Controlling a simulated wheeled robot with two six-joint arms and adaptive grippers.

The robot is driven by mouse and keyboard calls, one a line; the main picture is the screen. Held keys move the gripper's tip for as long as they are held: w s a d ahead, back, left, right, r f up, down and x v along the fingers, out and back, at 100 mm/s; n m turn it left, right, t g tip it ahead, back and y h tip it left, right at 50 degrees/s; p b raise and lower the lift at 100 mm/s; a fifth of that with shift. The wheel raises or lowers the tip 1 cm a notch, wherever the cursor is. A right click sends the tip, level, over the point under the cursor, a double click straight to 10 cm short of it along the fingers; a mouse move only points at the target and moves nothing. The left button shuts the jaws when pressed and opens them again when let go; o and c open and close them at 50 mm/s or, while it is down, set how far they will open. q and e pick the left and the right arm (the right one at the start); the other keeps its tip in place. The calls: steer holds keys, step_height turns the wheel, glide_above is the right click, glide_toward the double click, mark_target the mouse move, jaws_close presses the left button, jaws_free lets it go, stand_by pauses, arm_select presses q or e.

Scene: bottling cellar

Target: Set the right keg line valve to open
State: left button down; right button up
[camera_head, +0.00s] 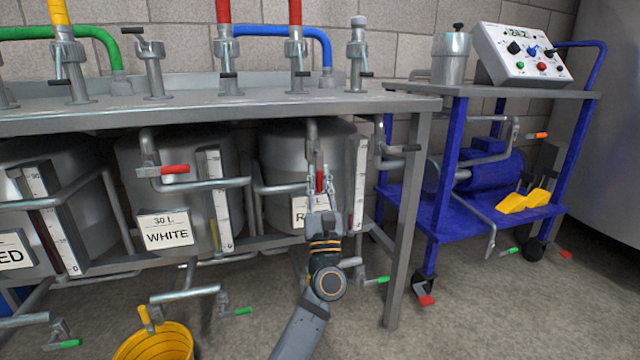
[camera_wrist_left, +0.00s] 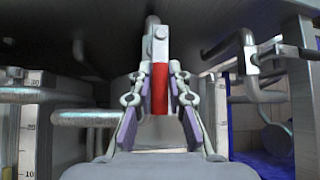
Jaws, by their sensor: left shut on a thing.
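The right keg (camera_head: 285,150) stands under the steel bench, its label partly hidden behind my gripper. Its line valve has a red lever handle (camera_wrist_left: 160,88), which points downward below a metal valve body (camera_wrist_left: 156,45) in the left wrist view. My left gripper (camera_head: 320,185) is shut on this red handle, one finger on each side. The handle also shows between the fingers in the head view (camera_head: 319,181). My right gripper is in neither view.
A keg marked WHITE (camera_head: 167,231) with its own red-handled valve (camera_head: 174,169) stands to the left. Bench leg (camera_head: 405,230) and a blue cart (camera_head: 455,215) are to the right. A yellow bucket (camera_head: 155,343) stands on the floor at lower left.

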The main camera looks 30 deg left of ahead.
arm_select(q)
steer(key=shift+w, duration=0.1)
stand_by(0.3)
steer(key=c, duration=1.3)
jaws_free()
steer(key=shift+d, duration=0.1)
steer(key=shift+r, duration=0.1)
step_height(320, 180, up, 10)
steer(key=shift+f, duration=0.1)
